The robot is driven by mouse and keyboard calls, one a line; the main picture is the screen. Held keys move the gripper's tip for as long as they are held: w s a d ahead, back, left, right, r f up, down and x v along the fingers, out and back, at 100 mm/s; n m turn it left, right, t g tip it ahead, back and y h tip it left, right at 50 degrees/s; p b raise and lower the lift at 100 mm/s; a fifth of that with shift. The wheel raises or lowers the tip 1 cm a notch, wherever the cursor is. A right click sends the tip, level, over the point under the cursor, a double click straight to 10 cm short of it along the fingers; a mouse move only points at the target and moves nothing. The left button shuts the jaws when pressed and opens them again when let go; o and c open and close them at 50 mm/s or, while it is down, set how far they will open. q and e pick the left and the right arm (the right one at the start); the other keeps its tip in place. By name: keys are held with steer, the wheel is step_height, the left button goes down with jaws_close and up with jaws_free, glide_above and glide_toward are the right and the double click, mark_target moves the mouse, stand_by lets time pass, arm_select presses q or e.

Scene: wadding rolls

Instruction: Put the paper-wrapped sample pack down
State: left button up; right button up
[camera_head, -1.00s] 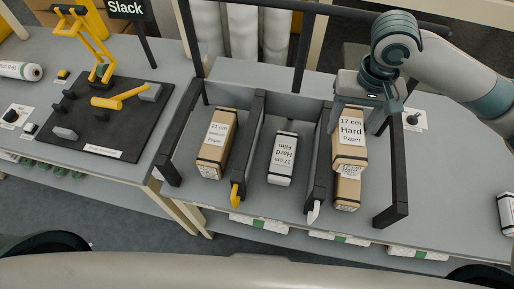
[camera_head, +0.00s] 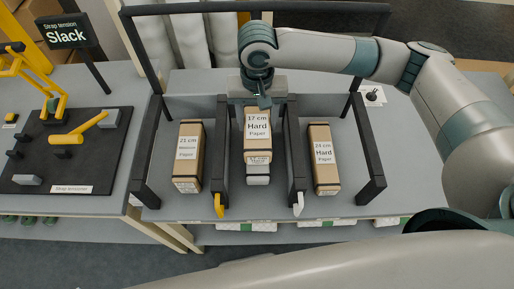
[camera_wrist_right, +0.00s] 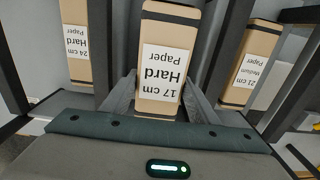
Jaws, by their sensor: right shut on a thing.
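The paper-wrapped sample pack, labelled "17 cm Hard Paper" (camera_head: 257,136), is a tan box with dark bands. My right gripper (camera_head: 260,106) is shut on it and holds it over the middle bay of the rack. It also shows between the right gripper's fingers (camera_wrist_right: 158,100) in the right wrist view, at the label (camera_wrist_right: 161,72). Below it a white-grey pack (camera_head: 258,174) stands in the middle bay, mostly hidden by the held pack. Whether the two touch I cannot tell. My left gripper is not in view.
A tan "21 cm" pack (camera_head: 187,157) stands in the left bay and a tan "24 cm Hard Paper" pack (camera_head: 323,158) in the right bay. Dark dividers (camera_head: 295,155) separate the bays. A strap tensioner board (camera_head: 70,155) lies to the left.

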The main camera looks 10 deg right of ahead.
mark_target(257, 134)
steer(key=shift+f+p, duration=0.55)
steer(key=shift+f, duration=2.4)
steer(key=shift+f, duration=0.1)
steer(key=shift+f+p, duration=0.35)
steer(key=shift+f, duration=1.45)
steer(key=o, duration=1.1)
steer(key=shift+f, duration=0.1)
steer(key=shift+c, duration=0.2)
step_height(257, 134, up, 12)
steer(key=shift+r+b, duration=0.15)
steer(key=shift+b, duration=0.7)
